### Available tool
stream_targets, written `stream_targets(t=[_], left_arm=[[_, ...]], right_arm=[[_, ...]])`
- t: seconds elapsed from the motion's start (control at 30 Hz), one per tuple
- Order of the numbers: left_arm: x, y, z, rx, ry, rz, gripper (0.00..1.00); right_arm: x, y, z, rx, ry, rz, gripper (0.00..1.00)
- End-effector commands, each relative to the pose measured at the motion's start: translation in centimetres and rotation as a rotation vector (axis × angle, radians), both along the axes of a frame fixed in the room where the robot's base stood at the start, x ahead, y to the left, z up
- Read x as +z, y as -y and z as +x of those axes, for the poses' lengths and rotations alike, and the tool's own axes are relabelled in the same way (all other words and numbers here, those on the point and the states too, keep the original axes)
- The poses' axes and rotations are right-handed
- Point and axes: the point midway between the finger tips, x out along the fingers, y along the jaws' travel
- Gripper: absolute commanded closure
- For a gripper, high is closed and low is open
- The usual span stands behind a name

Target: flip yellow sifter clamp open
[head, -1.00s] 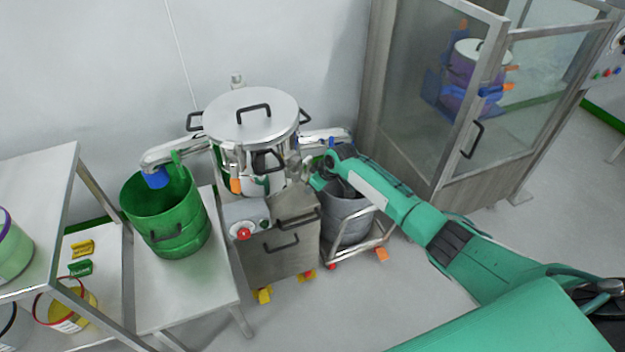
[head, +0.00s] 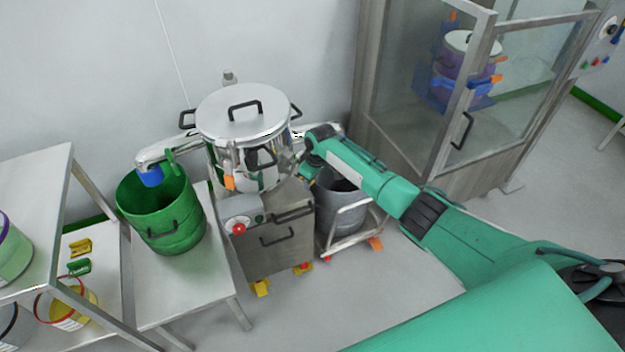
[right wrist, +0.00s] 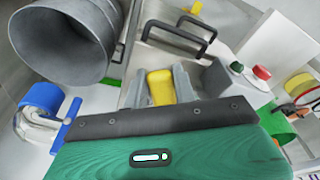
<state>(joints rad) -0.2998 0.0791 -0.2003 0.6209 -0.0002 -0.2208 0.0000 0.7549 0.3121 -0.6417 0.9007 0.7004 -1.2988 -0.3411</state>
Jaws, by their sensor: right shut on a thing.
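The steel sifter (head: 243,130) with its lid and black handles stands on a wheeled steel base. The yellow sifter clamp (right wrist: 160,88) shows in the right wrist view between the two grey fingers of my right gripper (right wrist: 164,76). The gripper is shut on it. In the head view my right arm reaches in from the right, and its wrist is at the right side of the sifter. The fingers and the yellow clamp are hard to make out there. An orange clamp (head: 230,183) sits at the sifter's front. My left gripper is not in view.
A green bin (head: 165,225) stands on a low steel table under the left spout. A grey bin (head: 338,215) sits on a wheeled frame to the right, close below my arm. A red button (head: 239,229) is on the base's front. A glass cabinet (head: 425,90) stands behind right.

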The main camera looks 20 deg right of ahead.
Motion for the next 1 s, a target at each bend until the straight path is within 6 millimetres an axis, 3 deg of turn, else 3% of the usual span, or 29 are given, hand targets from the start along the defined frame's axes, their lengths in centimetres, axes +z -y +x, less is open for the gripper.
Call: stream_targets(t=[0.03, 0.57, 0.6, 0.7, 1.0], left_arm=[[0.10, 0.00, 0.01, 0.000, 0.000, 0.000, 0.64], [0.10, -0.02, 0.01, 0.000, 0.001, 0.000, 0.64], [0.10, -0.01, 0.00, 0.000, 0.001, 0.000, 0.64], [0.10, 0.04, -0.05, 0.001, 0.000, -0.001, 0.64], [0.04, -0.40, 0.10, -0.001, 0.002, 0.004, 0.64]], right_arm=[[1.93, -1.08, 1.41, 0.003, 0.042, 0.021, 1.00], [1.94, -1.11, 1.42, 0.002, 0.042, 0.024, 1.00], [1.94, -1.11, 1.42, 0.002, 0.042, 0.024, 0.71], [1.85, -1.08, 1.36, 0.003, 0.040, 0.023, 0.51], [1.38, -0.61, 1.01, 0.003, 0.030, 0.013, 0.51]])
